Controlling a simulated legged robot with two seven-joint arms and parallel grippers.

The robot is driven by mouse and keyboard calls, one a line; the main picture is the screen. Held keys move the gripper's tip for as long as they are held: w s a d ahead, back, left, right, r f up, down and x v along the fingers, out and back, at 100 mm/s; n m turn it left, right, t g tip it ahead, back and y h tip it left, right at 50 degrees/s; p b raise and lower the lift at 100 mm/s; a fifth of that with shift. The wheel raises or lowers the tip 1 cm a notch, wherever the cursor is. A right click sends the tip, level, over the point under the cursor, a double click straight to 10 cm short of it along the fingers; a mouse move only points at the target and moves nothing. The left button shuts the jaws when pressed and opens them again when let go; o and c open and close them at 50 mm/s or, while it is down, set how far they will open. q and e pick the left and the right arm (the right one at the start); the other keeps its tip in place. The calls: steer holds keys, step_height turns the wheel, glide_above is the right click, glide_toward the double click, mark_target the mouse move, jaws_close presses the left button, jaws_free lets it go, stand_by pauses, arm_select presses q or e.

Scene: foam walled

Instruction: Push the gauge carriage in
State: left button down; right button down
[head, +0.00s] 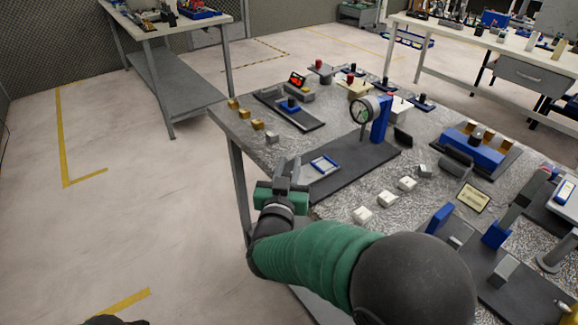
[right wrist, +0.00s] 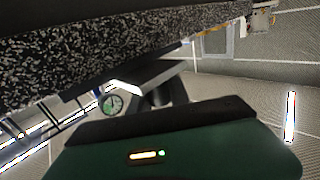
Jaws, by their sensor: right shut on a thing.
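My right gripper (head: 290,170) is at the plate's near left end, by the table edge, shut on a grey piece. Its fingers hide much of that piece; I cannot tell how it joins the carriage. In the right wrist view the grey piece (right wrist: 150,80) shows above the gripper body, with the dial (right wrist: 112,104) beyond. My left gripper is not seen.
Pale blocks (head: 362,214) lie right of the plate. A grey block (head: 272,137) and yellow blocks (head: 257,124) lie left of it. A blue fixture (head: 472,148) stands further right. The floor left of the table is clear.

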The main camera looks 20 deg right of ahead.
mark_target(304, 168)
steer(key=shift+d+f, duration=0.1)
steer(key=d, duration=0.1)
steer(key=w+d, duration=0.1)
steer(key=d, duration=0.2)
steer(key=shift+w+d, duration=0.1)
steer(key=shift+w, duration=0.15)
steer(key=c, duration=1.2)
jaws_free()
